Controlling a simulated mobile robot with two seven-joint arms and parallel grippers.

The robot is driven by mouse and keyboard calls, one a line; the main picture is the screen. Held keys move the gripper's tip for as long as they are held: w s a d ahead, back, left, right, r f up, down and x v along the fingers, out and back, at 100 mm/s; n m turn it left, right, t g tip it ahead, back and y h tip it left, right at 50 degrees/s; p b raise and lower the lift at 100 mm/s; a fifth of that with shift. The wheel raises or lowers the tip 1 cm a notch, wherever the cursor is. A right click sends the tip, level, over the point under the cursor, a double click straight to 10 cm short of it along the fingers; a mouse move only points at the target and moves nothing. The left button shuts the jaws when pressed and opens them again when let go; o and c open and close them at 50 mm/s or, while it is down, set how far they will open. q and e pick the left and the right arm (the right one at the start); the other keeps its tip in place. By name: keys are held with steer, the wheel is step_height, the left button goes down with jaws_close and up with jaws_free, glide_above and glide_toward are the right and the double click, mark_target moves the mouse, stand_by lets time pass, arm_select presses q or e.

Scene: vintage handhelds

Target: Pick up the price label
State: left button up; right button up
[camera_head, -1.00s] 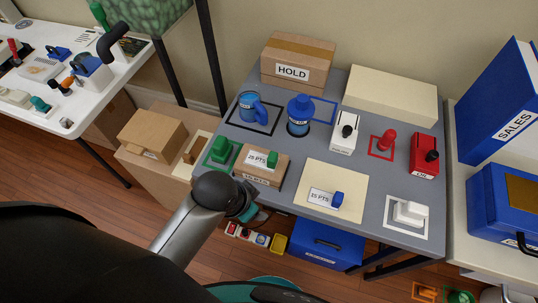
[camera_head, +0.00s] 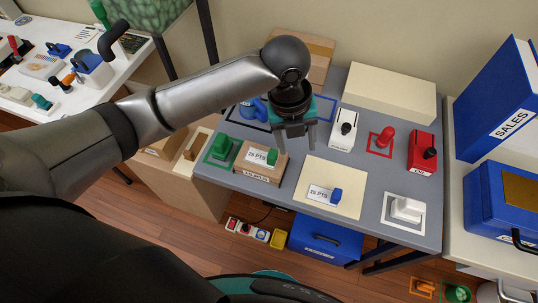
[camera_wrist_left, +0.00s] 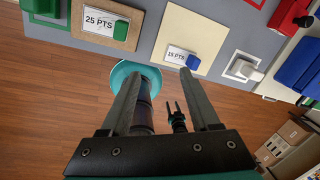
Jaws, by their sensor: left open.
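My left gripper (camera_head: 297,150) is open and empty, pointing down above the table behind both labels in the head view. Its fingers (camera_wrist_left: 160,75) are apart in the wrist view.
A white switch box (camera_head: 343,130), a red stamp (camera_head: 384,137), a red box (camera_head: 423,152) and a white block (camera_head: 406,208) stand around the board. A cardboard box (camera_head: 318,60) is behind my arm. Bare table (camera_head: 366,215) lies between the cream board and the white block.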

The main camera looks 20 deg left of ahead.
arm_select(q)
steer(key=w+a+r+m+y, duration=0.2)
steer(key=w+a+r+m, duration=0.1)
steer(key=a+m, duration=0.15)
steer(key=b, duration=0.1)
glide_toward(272, 153)
steer(key=shift+g, duration=0.3)
steer(key=f, duration=0.3)
steer(key=w+f, duration=0.1)
steer(key=f, duration=0.1)
steer(key=shift+d, duration=0.15)
steer(key=shift+s+a+f+b, duration=0.1)
steer(key=shift+a+f+b, duration=0.1)
steer(key=shift+f, duration=1.2)
steer(key=shift+s+a+f+b, duration=0.1)
steer(key=shift+s+f+b, duration=0.1)
steer(key=shift+f, duration=1.2)
jaws_close()
